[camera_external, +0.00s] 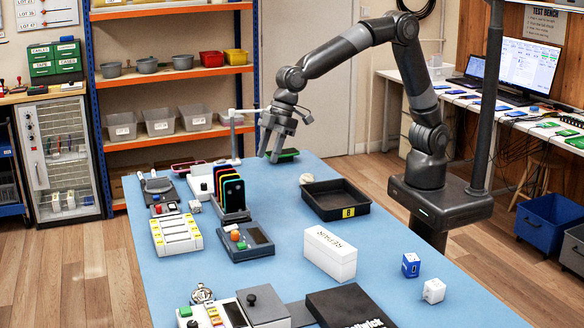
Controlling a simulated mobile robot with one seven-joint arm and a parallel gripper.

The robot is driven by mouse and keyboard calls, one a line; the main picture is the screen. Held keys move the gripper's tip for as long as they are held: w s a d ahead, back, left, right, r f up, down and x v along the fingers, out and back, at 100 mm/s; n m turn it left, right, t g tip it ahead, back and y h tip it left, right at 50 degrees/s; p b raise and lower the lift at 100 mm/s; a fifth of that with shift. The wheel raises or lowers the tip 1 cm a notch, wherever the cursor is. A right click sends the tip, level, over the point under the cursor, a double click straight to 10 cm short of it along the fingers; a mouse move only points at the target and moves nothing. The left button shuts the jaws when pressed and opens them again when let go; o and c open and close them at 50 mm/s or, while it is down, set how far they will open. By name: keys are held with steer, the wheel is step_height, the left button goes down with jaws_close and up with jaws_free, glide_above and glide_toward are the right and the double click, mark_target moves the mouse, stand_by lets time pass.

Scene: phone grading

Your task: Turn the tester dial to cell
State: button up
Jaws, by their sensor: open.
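A dark blue-grey box (259,252) with a small screen, an orange knob (235,236) and a green button sits mid-table, left of centre. A pale device (190,323) with coloured buttons and a screen stands at the front edge, beside a grey block with a round dark knob (251,300). I cannot tell which of these is the tester, and no dial marking is legible. My gripper (269,158) hangs over the far end of the table, fingers down and apart, empty. It is well away from both devices.
A rack of coloured phones (230,192) stands between my gripper and the blue-grey box. A black tray (338,213), a white REPAIR box (329,262) and a black box (345,308) are to the right. The right side of the blue table (440,316) is mostly clear.

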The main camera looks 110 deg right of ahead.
glide_toward(235, 232)
steer(key=shift+n, duration=0.5)
steer(key=x, duration=0.8)
steer(key=shift+w+a+f, duration=0.15)
steer(key=shift+w+f, duration=0.05)
steer(key=shift+f, duration=0.05)
jaws_close()
